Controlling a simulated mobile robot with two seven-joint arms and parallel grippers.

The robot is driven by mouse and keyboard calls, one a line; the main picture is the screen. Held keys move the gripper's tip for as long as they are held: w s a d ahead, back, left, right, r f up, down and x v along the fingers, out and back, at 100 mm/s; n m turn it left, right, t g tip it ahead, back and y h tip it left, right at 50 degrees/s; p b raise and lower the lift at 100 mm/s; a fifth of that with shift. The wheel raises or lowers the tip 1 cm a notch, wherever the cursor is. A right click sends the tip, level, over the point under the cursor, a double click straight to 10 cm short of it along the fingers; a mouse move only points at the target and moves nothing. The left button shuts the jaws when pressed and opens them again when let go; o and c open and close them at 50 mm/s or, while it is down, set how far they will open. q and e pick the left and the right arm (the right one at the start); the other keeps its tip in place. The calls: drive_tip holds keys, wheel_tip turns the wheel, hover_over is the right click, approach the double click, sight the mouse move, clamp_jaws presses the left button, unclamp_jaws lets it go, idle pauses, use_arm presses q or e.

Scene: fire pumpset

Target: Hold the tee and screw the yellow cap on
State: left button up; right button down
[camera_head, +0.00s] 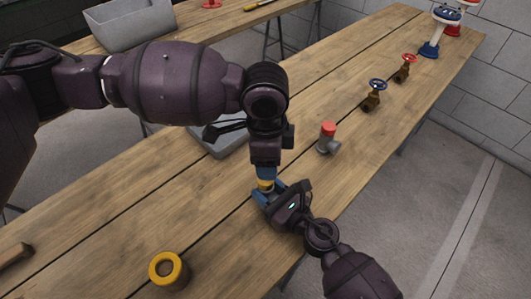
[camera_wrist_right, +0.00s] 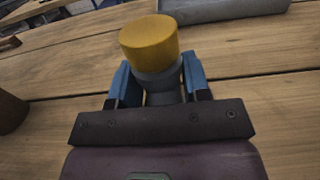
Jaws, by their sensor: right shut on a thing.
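The yellow cap (camera_wrist_right: 149,40) sits on top of the grey tee (camera_wrist_right: 160,82) in the right wrist view, and the two look upright and in contact. Whether the threads are engaged I cannot tell. My right gripper (camera_wrist_right: 155,85) is shut on the grey tee, with a blue finger on each side below the cap. In the head view the cap (camera_head: 265,184) shows as a small yellow patch between the two grippers. My left gripper (camera_head: 265,173) points down just above the cap; its fingertips are too small to read. It does not show in the wrist view.
A yellow ring-shaped part (camera_head: 168,271) stands at the near left of the wooden table (camera_head: 110,225). A red-capped grey fitting (camera_head: 327,138) and brass valves (camera_head: 371,95) stand farther right. A grey tray (camera_head: 232,146) lies behind my left gripper.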

use_arm(q)
drive_tip(key=n, duration=0.5)
drive_tip(key=shift+r+n, duration=0.15)
drive_tip(key=shift+n, duration=0.15)
drive_tip(key=n, duration=0.5)
drive_tip(key=shift+a+r+n, duration=0.1)
drive_tip(key=shift+n, duration=0.2)
drive_tip(key=n, duration=0.5)
drive_tip(key=shift+a+n, duration=0.1)
drive_tip(key=shift+n, duration=0.2)
drive_tip(key=n, duration=0.6)
drive_tip(key=shift+n, duration=0.3)
drive_tip(key=shift+f, duration=4.05)
